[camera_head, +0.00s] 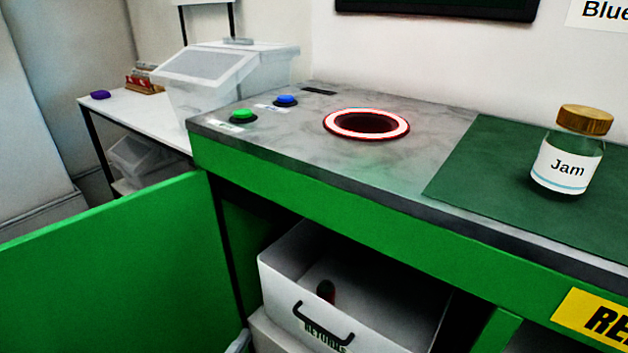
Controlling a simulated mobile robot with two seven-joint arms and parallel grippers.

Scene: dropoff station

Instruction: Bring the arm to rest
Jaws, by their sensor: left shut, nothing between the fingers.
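Neither of my grippers can be made out in the head view. A small pale grey piece shows at the bottom edge, between the green door and the bin, and I cannot tell what it is. The station counter (290,150) has a grey top and a green front. A jam jar (566,165) with a gold lid stands upright on the dark green mat (480,165) at the right.
A red-lit round opening (340,132) sits in the counter, with a green button (243,116) and a blue button (286,100) to its left. Below, a white returns bin (285,280) holds a small dark object (326,291). A green door (110,260) stands open at left.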

